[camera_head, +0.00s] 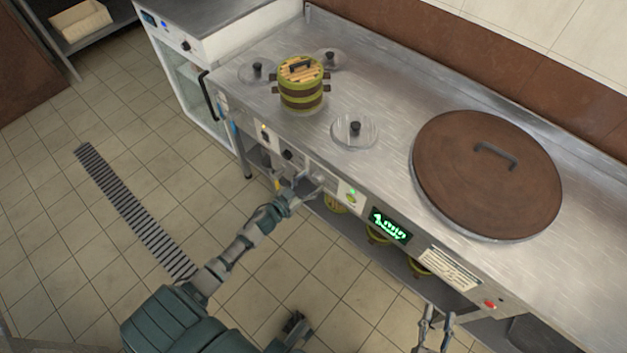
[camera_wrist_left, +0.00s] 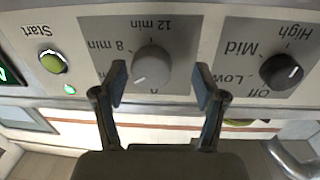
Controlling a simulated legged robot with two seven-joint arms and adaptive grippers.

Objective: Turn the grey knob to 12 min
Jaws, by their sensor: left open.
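The grey knob (camera_wrist_left: 152,66) is on the counter's front panel, seen upside down in the left wrist view. Labels for 12 min and 8 min are around it, and its pale mark points down and slightly left in that view. My left gripper (camera_wrist_left: 160,80) is open, with one finger on each side of the knob; I cannot tell if they touch it. In the head view my left gripper (camera_head: 304,184) is at the panel and partly hides the knob. My right gripper (camera_head: 438,320) is open and empty near the bottom edge.
A black knob (camera_wrist_left: 281,72) with Off, Low, Mid and High labels and a green Start button (camera_wrist_left: 52,62) flank the grey knob. On the steel counter are a brown-lidded pot (camera_head: 450,185), a steamer (camera_head: 301,94) and glass lids (camera_head: 354,137).

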